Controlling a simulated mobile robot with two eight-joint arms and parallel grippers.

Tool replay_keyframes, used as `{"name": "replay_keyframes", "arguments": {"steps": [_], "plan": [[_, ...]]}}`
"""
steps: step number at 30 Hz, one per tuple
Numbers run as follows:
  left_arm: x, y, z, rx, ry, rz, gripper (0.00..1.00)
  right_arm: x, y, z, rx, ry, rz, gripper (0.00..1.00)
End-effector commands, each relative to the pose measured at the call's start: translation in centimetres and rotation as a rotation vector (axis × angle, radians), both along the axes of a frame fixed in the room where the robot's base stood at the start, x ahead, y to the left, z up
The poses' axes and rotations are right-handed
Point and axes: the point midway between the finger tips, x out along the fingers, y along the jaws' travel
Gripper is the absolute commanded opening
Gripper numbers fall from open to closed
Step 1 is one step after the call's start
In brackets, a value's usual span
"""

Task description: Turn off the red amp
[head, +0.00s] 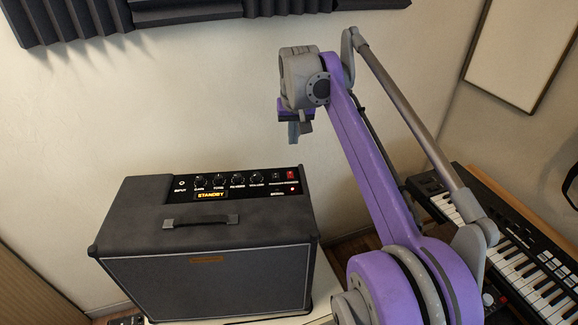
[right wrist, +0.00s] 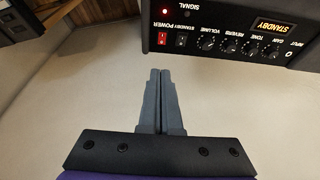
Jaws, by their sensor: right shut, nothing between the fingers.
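The amp (head: 205,250) is a dark grey cabinet with a black control panel on top, standing at the lower left of the head view. Its display (head: 211,195) reads STANDBY. The red power switch (head: 290,175) sits at the panel's right end, with a small red light near it. In the right wrist view the panel is upside down, and the red power switch (right wrist: 162,42) shows beyond my fingertips. My right gripper (head: 297,130) is shut and empty, above the panel's right end and apart from it. In the right wrist view its fingers (right wrist: 160,75) lie together. My left gripper is not in view.
A keyboard (head: 520,255) stands at the right behind my right arm. Dark acoustic foam (head: 190,12) is on the wall above. The amp stands on a pale surface (head: 325,285).

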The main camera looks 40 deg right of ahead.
Motion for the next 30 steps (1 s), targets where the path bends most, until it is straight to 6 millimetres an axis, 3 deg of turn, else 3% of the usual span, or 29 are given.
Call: {"name": "replay_keyframes", "arguments": {"steps": [8, 13, 30], "plan": [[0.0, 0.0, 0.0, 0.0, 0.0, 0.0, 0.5, 0.0, 0.0, -0.1, 0.0, 0.0, 0.0, 0.0], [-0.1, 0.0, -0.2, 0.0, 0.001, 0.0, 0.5, 0.4, -0.2, -1.2, 0.0, 0.0, 0.001, 0.0], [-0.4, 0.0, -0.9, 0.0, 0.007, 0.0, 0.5, 3.1, -1.9, -11.5, 0.0, 0.0, 0.001, 0.0]]}}
